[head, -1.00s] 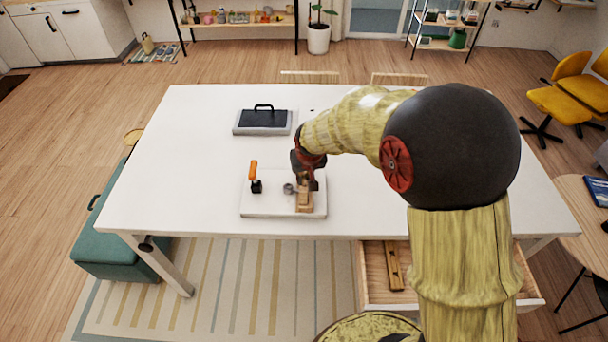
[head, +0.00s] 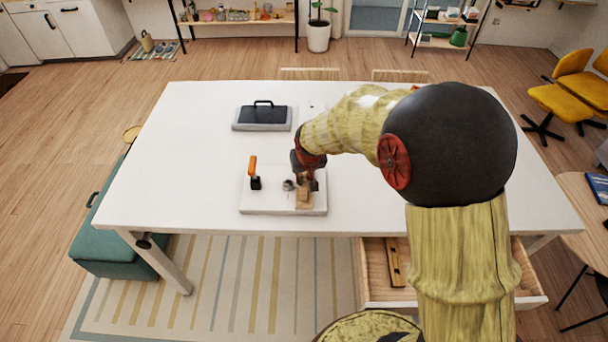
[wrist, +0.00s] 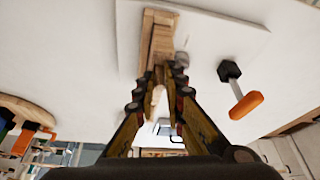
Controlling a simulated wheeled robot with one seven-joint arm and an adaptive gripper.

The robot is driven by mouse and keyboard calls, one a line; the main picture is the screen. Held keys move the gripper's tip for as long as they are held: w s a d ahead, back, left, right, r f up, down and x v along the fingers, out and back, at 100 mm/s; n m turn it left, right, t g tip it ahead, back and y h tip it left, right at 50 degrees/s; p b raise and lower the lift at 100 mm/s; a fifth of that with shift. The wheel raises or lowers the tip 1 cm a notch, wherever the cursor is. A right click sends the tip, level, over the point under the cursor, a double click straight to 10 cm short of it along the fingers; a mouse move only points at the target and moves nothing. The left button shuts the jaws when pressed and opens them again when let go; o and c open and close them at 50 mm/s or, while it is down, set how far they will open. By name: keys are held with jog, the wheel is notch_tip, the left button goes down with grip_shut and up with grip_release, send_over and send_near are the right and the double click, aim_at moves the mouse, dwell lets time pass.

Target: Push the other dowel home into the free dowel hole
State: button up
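A pale wooden block (head: 304,201) lies on a white board on the table. It also shows in the wrist view (wrist: 158,40), beyond my fingertips. My gripper (head: 306,182) is low over the block's far part, pointing down. In the wrist view its two fingers (wrist: 165,74) stand apart, with a gap between the tips. A small tan wooden piece (wrist: 157,94) shows between the fingers; I cannot tell whether it is a dowel, and it does not appear clamped. The dowel holes are hidden by the fingers or too small to make out.
The white board (head: 263,204) also bears a small grey round part (head: 288,185) and an orange-handled tool with a black end (head: 254,172). A dark-topped case (head: 263,117) lies behind. The white table (head: 190,150) is otherwise largely clear. An open drawer (head: 376,285) is below the front edge.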

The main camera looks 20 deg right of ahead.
jog(key=o, duration=0.5)
jog(key=shift+c, duration=0.2)
jog(key=shift+r, duration=0.1)
jog(key=v, duration=1.2)
jog(key=s+r+b, duration=0.1)
jog(key=s+b, duration=0.2)
jog(key=s, duration=0.9)
jog(key=s+r+n+t+b, duration=0.1)
jog(key=s+b, duration=0.3)
jog(key=s, duration=0.8)
jog(key=shift+s+d+r, duration=0.25)
jog(key=shift+s+r, duration=0.15)
jog(key=shift+r, duration=0.3)
